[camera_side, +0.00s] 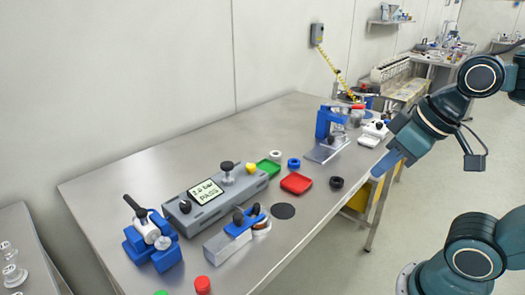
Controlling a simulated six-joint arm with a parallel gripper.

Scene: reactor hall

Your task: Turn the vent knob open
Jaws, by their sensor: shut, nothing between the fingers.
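A long grey test unit (215,192) lies on the steel bench, with a lit display (203,192) reading about "2.0 bar PASS". A small black knob (185,206) sits at its near left end. A taller dark knob on a light stem (227,167) stands past the display. I cannot tell which of these is the vent knob, or its setting. My gripper (378,171) is shut and empty, with blue fingers pointing down left. It appears near the bench's right edge, well to the right of the test unit and apart from it.
A blue fixture with a black lever (150,236) stands left of the unit, a blue-topped clamp block (237,232) in front. The bench's back left is clear.

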